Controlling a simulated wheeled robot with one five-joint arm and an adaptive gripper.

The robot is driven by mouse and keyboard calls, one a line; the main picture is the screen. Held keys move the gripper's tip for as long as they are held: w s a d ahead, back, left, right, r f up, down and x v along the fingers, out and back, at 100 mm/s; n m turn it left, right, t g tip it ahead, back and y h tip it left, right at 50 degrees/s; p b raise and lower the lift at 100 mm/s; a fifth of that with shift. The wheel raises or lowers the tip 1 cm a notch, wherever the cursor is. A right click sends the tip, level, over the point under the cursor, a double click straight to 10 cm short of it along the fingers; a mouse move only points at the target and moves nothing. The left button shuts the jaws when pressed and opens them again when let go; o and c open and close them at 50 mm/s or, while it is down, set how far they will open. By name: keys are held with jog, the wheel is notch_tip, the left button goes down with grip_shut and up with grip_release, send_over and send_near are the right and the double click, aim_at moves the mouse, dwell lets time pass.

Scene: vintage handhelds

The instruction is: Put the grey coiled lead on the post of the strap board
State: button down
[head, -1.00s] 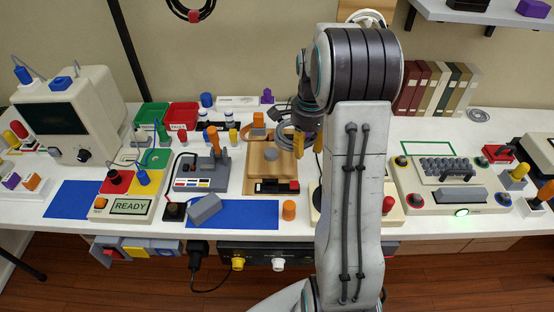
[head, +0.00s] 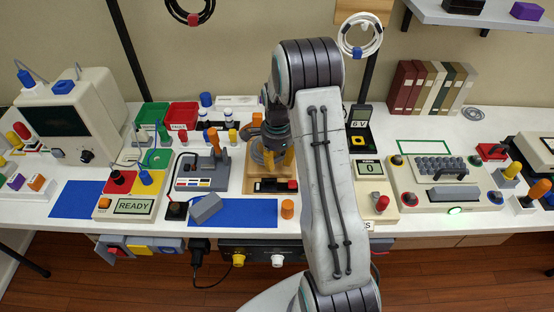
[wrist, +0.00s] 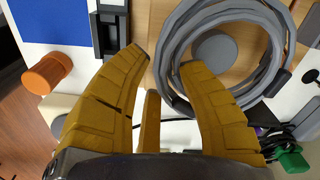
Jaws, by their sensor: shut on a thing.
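My gripper (head: 279,161) is over the wooden strap board (head: 251,180), with its ochre fingers pointing down. In the wrist view, my gripper (wrist: 165,66) is shut on the grey coiled lead (wrist: 276,55), whose near side passes between the fingertips. The lead also shows in the head view (head: 259,153), partly hidden by the gripper.
A black block with a red end (head: 275,185) lies at the board's near end. An orange cylinder (head: 287,208) stands just in front to the right. A grey joystick unit (head: 203,175) is to the left. A blue mat (head: 245,212) lies in front.

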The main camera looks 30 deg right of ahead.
jog(key=shift+f, duration=0.25)
jog(key=shift+f+b, duration=0.4)
jog(key=shift+s+f, duration=0.1)
jog(key=shift+f, duration=0.1)
jog(key=c, duration=0.9)
grip_release()
jog(key=shift+o, duration=0.2)
